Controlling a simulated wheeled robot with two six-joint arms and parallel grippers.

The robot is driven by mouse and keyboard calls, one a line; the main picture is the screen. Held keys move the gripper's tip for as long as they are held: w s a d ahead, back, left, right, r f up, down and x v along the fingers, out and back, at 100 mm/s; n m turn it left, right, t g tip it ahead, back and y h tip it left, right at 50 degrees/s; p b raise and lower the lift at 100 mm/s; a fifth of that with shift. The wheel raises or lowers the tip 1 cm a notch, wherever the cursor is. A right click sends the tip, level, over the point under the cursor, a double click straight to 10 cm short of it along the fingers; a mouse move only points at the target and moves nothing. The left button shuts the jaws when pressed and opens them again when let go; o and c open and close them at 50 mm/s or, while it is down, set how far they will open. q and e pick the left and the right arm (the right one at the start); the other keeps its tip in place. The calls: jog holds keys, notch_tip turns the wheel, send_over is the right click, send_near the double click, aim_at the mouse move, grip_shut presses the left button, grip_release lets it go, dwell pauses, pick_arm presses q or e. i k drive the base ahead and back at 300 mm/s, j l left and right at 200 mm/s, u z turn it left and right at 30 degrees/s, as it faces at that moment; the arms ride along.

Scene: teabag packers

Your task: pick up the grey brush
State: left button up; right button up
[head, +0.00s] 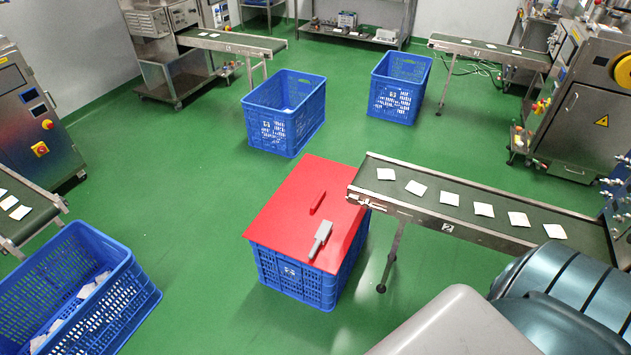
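The grey brush (320,240) lies on the red lid (290,225), near its front right edge. It is tilted diagonally, with one end toward the front left and the other toward the back right. The red lid covers a blue crate (290,278) that stands on the floor. The lid's red handle (317,203) is behind the brush and apart from it. Neither of my grippers is in view.
A conveyor (450,225) with several white teabags ends at the lid's right edge. An open blue crate (140,290) holding teabags stands at the lower left. Two blue crates (290,130) (392,105) stand farther back. Green floor (200,200) is clear left of the lidded crate.

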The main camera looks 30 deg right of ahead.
aim_at(321, 235)
jog(key=z, duration=1.15)
